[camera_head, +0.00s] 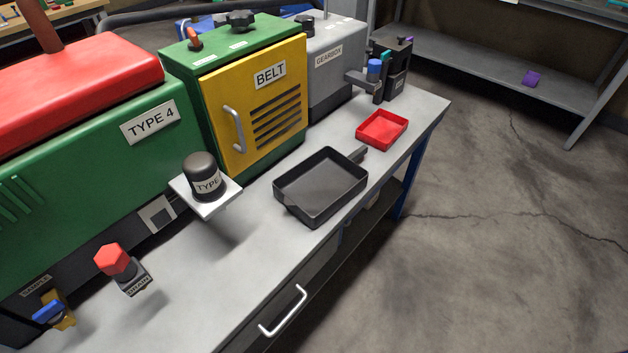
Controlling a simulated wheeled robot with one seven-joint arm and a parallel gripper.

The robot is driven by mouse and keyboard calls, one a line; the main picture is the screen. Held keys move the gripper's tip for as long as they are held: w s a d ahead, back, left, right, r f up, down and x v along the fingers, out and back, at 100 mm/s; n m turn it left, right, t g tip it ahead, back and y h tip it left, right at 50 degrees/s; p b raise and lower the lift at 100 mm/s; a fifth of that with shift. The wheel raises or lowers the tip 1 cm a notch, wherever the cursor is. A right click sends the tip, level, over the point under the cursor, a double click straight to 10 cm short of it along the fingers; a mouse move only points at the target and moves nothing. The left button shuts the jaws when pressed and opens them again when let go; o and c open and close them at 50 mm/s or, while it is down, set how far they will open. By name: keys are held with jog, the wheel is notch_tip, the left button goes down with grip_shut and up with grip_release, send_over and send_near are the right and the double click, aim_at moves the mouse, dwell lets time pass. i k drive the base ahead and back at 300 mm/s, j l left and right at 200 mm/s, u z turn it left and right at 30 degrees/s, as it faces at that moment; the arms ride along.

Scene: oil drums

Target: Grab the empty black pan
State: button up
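The black pan (318,189) lies upright and empty on the grey workbench (243,262), close to the bench's right edge. It is rectangular with low walls. A short dark handle (359,155) sticks out at its far right corner, and a small spout shows at its near left corner. My gripper is not in view, so its state does not show.
A red tray (382,129) sits beyond the pan. Floor (480,230) right of the bench is clear.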

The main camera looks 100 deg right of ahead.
aim_at(317, 187)
jog(key=k+l, duration=0.4)
jog(key=k+l+u, duration=0.1)
jog(key=k+l, duration=0.65)
jog(key=k, duration=0.25)
jog(key=k+l+u, duration=0.1)
jog(key=k+l, duration=0.6)
jog(key=k, duration=0.2)
jog(key=k+l+u, duration=0.1)
jog(key=k+l, duration=0.2)
jog(key=k, duration=0.2)
